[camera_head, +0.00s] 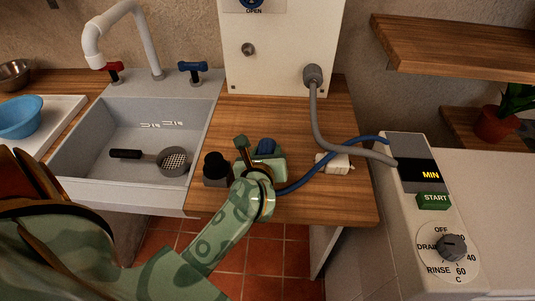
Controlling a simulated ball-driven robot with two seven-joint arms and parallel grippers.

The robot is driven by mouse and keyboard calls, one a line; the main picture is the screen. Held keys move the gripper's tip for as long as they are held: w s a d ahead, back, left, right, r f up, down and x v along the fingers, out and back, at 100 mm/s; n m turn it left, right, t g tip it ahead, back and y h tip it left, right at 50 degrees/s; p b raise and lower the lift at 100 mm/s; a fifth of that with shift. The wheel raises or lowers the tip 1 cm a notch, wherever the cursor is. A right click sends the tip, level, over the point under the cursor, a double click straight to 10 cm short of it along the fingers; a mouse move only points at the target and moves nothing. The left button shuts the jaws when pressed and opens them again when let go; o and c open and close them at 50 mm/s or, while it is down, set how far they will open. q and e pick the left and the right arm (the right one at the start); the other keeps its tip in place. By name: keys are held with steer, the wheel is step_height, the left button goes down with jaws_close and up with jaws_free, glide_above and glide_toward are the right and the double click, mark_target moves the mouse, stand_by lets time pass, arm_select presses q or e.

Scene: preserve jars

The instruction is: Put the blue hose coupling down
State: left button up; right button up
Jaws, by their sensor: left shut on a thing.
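My left gripper (263,158) is over the wooden counter, its arm coming in from the lower left. It is shut on the blue hose coupling (266,146), which shows between its fingers. A blue hose (310,176) runs from there to the right, up to the machine with the START button. My wrist hides part of the coupling, and I cannot tell whether it touches the counter. My right gripper is not in view.
A small white block (334,164) lies to the right, by the hoses. A grey hose (318,118) runs from the white panel (280,55). The sink (140,140) is at left. The counter's back (270,112) is clear.

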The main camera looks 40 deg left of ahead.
arm_select(q)
steer(key=shift+d+r, duration=0.1)
steer(key=shift+f, duration=0.2)
steer(key=o, duration=1)
steer(key=shift+o, duration=0.4)
